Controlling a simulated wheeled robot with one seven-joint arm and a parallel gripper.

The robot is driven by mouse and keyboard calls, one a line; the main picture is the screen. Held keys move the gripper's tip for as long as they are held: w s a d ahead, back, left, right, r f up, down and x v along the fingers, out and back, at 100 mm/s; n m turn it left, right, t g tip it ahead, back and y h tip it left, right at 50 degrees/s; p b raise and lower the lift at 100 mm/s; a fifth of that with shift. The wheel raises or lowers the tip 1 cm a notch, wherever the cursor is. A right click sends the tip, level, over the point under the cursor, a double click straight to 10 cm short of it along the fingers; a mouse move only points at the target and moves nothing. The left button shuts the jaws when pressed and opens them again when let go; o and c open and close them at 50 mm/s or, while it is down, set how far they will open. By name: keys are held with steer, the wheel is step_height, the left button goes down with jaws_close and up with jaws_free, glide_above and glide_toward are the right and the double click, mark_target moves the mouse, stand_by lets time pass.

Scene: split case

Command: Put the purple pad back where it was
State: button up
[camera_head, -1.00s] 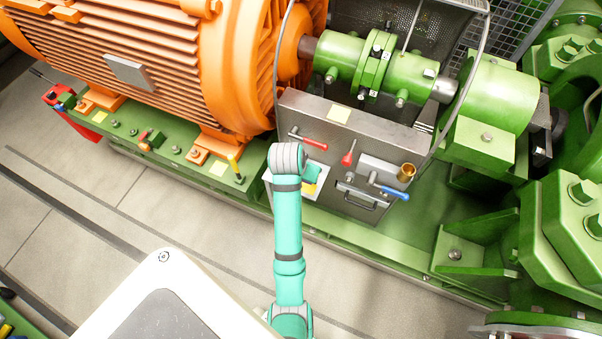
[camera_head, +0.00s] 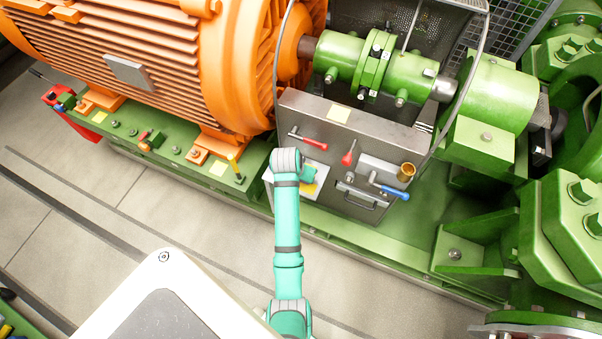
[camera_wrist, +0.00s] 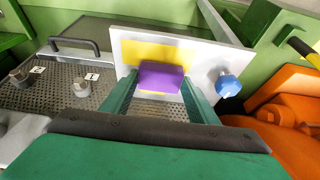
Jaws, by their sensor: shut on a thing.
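The purple pad (camera_wrist: 160,77) is in the wrist view, between the two teal fingers of my gripper (camera_wrist: 160,84), which is shut on it. Behind the pad stands a white plate (camera_wrist: 122,46) with a yellow patch (camera_wrist: 150,54) and a blue knob (camera_wrist: 228,84) on its right side. I cannot tell whether the pad touches the plate. In the head view my gripper (camera_head: 312,173) is mostly hidden by my wrist, over the white plate (camera_head: 319,184) at the left end of the grey panel. The pad is not visible there.
The grey panel (camera_head: 362,135) carries red handles, a blue-handled tool (camera_head: 389,191) and a brass cup (camera_head: 405,172). The orange motor (camera_head: 150,45) rises to the left. In the wrist view, a perforated shelf (camera_wrist: 50,95) with numbered posts lies left, and orange parts (camera_wrist: 283,105) stand right.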

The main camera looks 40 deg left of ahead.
steer(key=shift+f, duration=0.15)
steer(key=o, duration=1)
steer(key=shift+a, duration=0.1)
